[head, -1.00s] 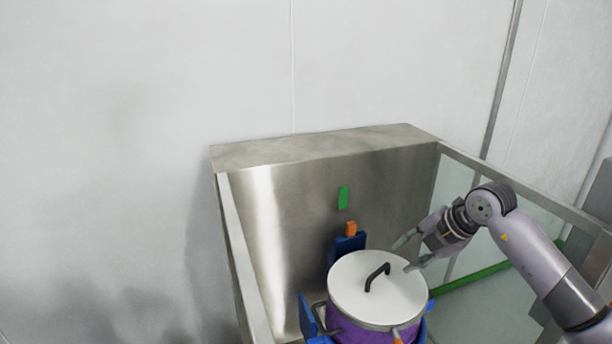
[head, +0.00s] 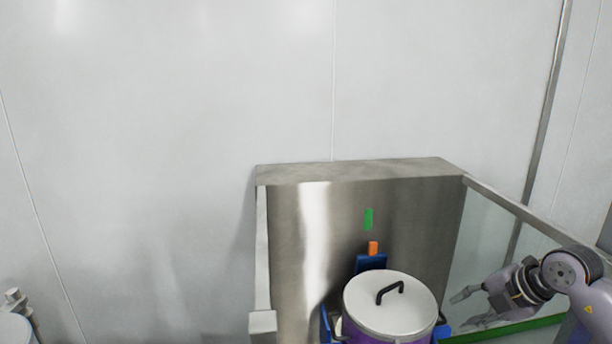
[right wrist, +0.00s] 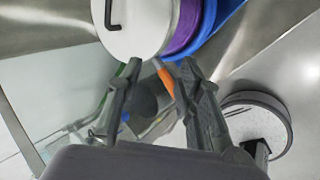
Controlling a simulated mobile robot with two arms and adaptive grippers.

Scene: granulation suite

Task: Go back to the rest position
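My right gripper (head: 468,308) is to the right of the lidded pot (head: 390,305) in the head view, apart from it. Its two fingers are spread with nothing between them; it also shows in the right wrist view (right wrist: 158,80). The pot has a white lid with a black handle and a purple body, and sits in a blue holder (head: 371,264). In the right wrist view the lid (right wrist: 140,25) is at the top, beyond the fingertips. My left gripper is not in view.
A steel enclosure with a back panel (head: 300,230) and a clear right side (head: 490,240) surrounds the pot. A green bar (head: 515,330) runs low at the right. A round metal object (head: 14,328) stands at the lower left. A round grey disc (right wrist: 262,118) shows in the wrist view.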

